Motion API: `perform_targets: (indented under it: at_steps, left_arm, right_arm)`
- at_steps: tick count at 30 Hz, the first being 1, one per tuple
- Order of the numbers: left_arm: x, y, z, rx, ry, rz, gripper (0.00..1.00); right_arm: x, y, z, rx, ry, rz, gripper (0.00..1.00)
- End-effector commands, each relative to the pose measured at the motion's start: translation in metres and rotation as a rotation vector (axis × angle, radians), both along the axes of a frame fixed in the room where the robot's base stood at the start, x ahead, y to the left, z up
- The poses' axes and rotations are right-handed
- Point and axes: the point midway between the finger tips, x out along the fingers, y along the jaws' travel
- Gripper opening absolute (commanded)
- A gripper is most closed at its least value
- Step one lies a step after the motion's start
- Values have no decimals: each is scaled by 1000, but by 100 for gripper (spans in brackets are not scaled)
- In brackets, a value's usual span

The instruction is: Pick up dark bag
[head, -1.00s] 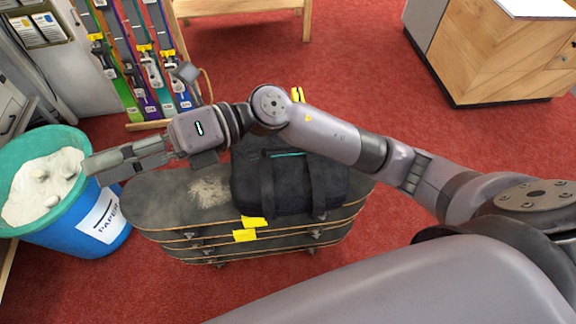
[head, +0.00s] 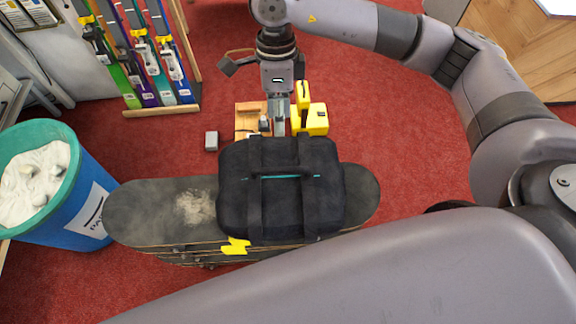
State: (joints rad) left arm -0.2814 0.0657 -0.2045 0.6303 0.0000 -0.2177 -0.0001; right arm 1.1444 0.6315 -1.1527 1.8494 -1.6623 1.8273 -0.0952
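The dark bag (head: 282,205) is a black duffel with two straps and a teal line along its top. It lies on the right half of a stack of skateboards (head: 150,207). My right gripper (head: 279,122) hangs from the arm that comes in from the right. It points down just behind the bag's far edge, and contact with the bag cannot be made out. Its fingers appear end-on and narrow, so their opening is unclear. My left gripper is not in view.
A blue bin with a teal rim (head: 66,150) stands at the left. A yellow object (head: 313,120), a wooden piece (head: 247,118) and a small grey block (head: 211,141) are behind the bag. A rack of colored strips (head: 140,50) stands at the back left. Red floor lies open at the right.

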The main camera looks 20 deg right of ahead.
Motion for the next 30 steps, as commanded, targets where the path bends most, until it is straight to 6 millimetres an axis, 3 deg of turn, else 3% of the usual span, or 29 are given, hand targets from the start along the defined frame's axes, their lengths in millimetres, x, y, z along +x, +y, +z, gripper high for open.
perform_targets:
  at_steps: [4, 10, 14, 18, 25, 30]
  left_arm:
    - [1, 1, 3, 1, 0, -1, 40]
    - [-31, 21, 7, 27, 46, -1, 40]
    - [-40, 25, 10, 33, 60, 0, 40]
    - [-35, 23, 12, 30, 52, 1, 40]
    - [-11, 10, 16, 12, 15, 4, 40]
    - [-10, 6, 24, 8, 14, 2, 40]
  right_arm:
    - [-5, 0, -17, -6, 5, 1, 36]
    - [-13, 3, -60, -4, 7, 0, 36]
    - [-19, 5, -87, -4, 7, 0, 36]
    - [-22, 7, -108, -2, 3, 0, 36]
    - [-25, 8, -123, -2, 2, 2, 36]
    - [-31, 10, -147, -3, 6, 1, 36]
